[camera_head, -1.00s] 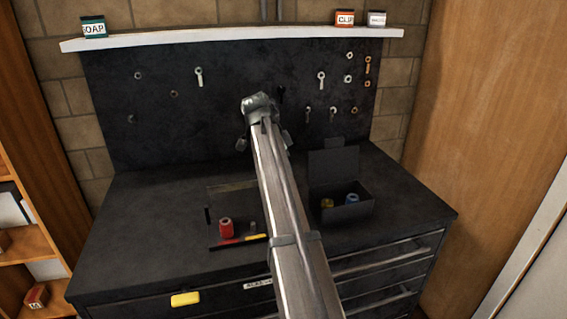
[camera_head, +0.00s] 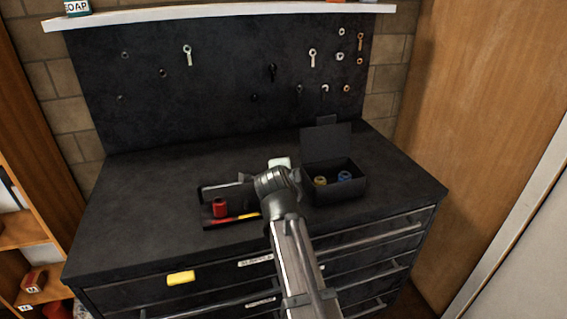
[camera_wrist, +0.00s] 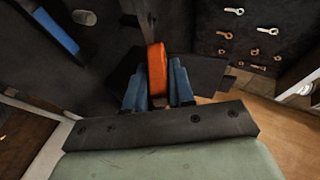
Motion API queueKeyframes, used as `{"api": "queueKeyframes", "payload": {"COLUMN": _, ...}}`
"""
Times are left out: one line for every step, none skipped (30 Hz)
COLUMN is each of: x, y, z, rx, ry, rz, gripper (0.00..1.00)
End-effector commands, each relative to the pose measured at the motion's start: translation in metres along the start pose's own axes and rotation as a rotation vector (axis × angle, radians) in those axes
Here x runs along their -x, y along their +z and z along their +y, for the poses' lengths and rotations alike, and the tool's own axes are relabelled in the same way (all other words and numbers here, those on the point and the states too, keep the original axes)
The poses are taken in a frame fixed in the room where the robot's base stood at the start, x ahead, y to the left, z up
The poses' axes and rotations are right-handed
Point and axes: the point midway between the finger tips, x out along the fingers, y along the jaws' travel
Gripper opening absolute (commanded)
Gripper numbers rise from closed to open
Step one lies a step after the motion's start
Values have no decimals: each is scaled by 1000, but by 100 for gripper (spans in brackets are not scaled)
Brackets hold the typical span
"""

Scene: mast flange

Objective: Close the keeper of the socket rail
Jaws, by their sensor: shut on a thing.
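The socket rail (camera_head: 215,222) lies on the bench top left of my wrist, with a red socket (camera_head: 220,207) standing on it and a red and yellow strip along its front. A dark bar with a pale edge (camera_head: 218,186) shows behind the red socket; I cannot tell whether it is the keeper. In the wrist view my gripper (camera_wrist: 157,88) has its blue fingers shut on an orange piece (camera_wrist: 157,62), which I take to be the keeper's tab. A dark bar reaches up from this piece. In the head view my wrist hides the fingertips and the grip.
An open dark box (camera_head: 338,187) with a yellow and a blue socket stands right of my wrist, its lid up. A pegboard (camera_head: 225,95) with hanging tools rises behind. The bench's left part is clear. Drawers with handles (camera_head: 375,236) are below its front edge.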

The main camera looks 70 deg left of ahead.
Motion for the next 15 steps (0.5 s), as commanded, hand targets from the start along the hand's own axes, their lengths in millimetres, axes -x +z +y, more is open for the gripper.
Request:
{"api": "queueKeyframes", "payload": {"x": 3, "y": -1, "z": 10, "rx": -13, "ry": -33, "rz": 0, "gripper": 0}}
{"api": "queueKeyframes", "payload": {"x": 3, "y": -1, "z": 12, "rx": -21, "ry": -55, "rz": 1, "gripper": 0}}
{"api": "queueKeyframes", "payload": {"x": 2, "y": -1, "z": 15, "rx": -32, "ry": -80, "rz": 0, "gripper": 0}}
{"api": "queueKeyframes", "payload": {"x": 2, "y": -1, "z": 17, "rx": -38, "ry": -98, "rz": 1, "gripper": 0}}
{"api": "queueKeyframes", "payload": {"x": 1, "y": -1, "z": 18, "rx": -46, "ry": -114, "rz": 0, "gripper": 0}}
{"api": "queueKeyframes", "payload": {"x": 1, "y": 0, "z": 20, "rx": -54, "ry": -135, "rz": 1, "gripper": 0}}
{"api": "queueKeyframes", "payload": {"x": 0, "y": 0, "z": 22, "rx": -59, "ry": -149, "rz": 0, "gripper": 0}}
{"api": "queueKeyframes", "payload": {"x": 0, "y": 0, "z": 24, "rx": -65, "ry": -161, "rz": 1, "gripper": 0}}
{"api": "queueKeyframes", "payload": {"x": 0, "y": 0, "z": 25, "rx": -72, "ry": -179, "rz": 0, "gripper": 0}}
{"api": "queueKeyframes", "payload": {"x": -1, "y": 0, "z": 26, "rx": -76, "ry": -191, "rz": 1, "gripper": 0}}
{"api": "queueKeyframes", "payload": {"x": -1, "y": 0, "z": 27, "rx": -82, "ry": -203, "rz": 0, "gripper": 0}}
{"api": "queueKeyframes", "payload": {"x": -1, "y": 0, "z": 29, "rx": -88, "ry": -217, "rz": 1, "gripper": 0}}
{"api": "queueKeyframes", "payload": {"x": -2, "y": 1, "z": 30, "rx": -92, "ry": -228, "rz": 0, "gripper": 0}}
{"api": "queueKeyframes", "payload": {"x": -2, "y": 1, "z": 32, "rx": -96, "ry": -237, "rz": 0, "gripper": 0}}
{"api": "queueKeyframes", "payload": {"x": -2, "y": 1, "z": 33, "rx": -101, "ry": -252, "rz": 0, "gripper": 0}}
